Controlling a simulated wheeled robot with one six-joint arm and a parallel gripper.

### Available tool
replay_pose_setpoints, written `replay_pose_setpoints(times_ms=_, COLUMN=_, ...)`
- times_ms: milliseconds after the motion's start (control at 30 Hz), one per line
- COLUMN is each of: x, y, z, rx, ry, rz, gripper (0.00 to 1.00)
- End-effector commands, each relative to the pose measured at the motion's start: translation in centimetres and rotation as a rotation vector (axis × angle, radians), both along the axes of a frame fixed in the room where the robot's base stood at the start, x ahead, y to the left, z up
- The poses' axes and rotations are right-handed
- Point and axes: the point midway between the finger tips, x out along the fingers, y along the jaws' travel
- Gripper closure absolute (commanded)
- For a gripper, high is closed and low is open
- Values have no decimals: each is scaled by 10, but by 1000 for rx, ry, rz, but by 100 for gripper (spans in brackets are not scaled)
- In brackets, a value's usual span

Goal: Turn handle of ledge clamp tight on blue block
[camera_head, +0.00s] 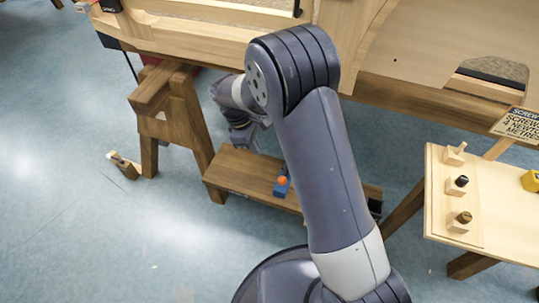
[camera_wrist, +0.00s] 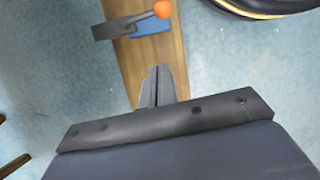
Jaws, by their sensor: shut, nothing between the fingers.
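The wooden ledge (camera_head: 235,166) is a low brown plank between trestle legs; it also shows in the wrist view (camera_wrist: 160,53). The blue block (camera_head: 281,190) lies on it, with the orange ball (camera_head: 283,181) of the clamp handle above. In the wrist view, the dark grey clamp handle (camera_wrist: 118,27) lies across the ledge and ends in the orange ball (camera_wrist: 162,9). It partly covers the blue block (camera_wrist: 150,28). My gripper (camera_wrist: 156,72) is shut and empty over the ledge, apart from the handle. In the head view my gripper (camera_head: 246,140) is left of the block. The clamp's jaws are hidden.
A wooden sawhorse (camera_head: 165,103) stands left of the ledge, under a large wooden frame (camera_head: 190,35). The blue floor (camera_head: 80,200) at left is mostly clear.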

Motion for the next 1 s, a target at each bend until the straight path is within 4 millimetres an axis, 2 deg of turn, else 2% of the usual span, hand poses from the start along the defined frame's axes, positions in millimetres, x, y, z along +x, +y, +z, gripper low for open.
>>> replay_pose_setpoints(times_ms=33, x=-1, y=-3, z=-13, rx=-1, ry=2, rz=-2, gripper=100)
replay_pose_setpoints(times_ms=200, x=-4, y=-14, z=-50, rx=-2, ry=2, rz=-2, gripper=100)
replay_pose_setpoints(times_ms=400, x=-7, y=-28, z=-86, rx=-1, ry=1, rz=-1, gripper=100)
replay_pose_setpoints(times_ms=633, x=-15, y=-56, z=-86, rx=0, ry=-1, rz=-1, gripper=100)
replay_pose_setpoints(times_ms=1000, x=-17, y=-62, z=-86, rx=0, ry=-1, rz=0, gripper=100)
